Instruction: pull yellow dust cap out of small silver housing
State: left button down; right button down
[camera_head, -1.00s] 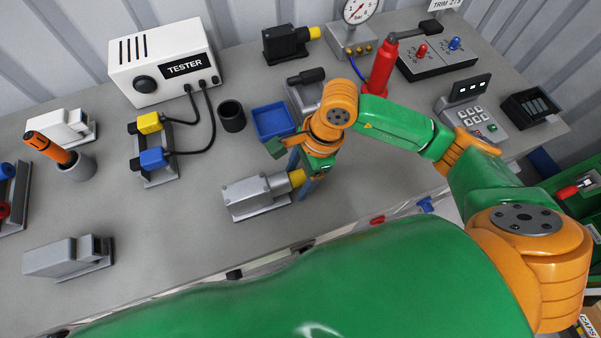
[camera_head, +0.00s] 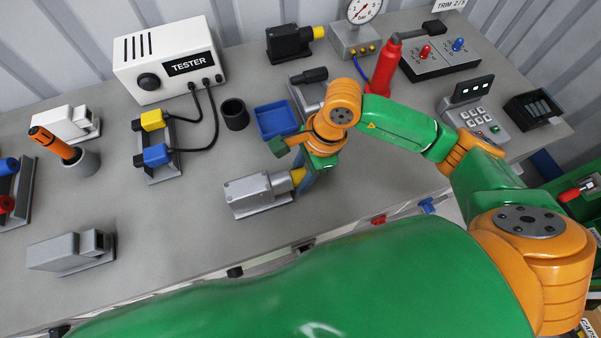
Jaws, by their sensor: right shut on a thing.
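The small silver housing (camera_head: 250,193) lies on the bench in the middle of the head view. The yellow dust cap (camera_head: 298,177) shows at its right end, partly hidden by my right gripper (camera_head: 303,180). My right gripper comes down from above and is shut on the yellow cap. The cap still appears to sit against the housing's end; how deep it sits is hidden. My left gripper does not show in this view.
A blue tray (camera_head: 276,119) and a dark cup (camera_head: 235,114) stand behind the housing. A red upright tool (camera_head: 384,70) stands close behind my right arm. Another silver housing (camera_head: 70,251) lies at the front left.

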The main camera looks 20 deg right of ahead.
jog(key=shift+d+f, duration=0.1)
jog(key=shift+d, duration=0.35)
jog(key=shift+w+d+b, duration=0.1)
jog(key=shift+d+b, duration=0.6)
jog(key=shift+d, duration=0.55)
notch_tip(320, 180, up, 7)
jog(key=p, duration=0.4)
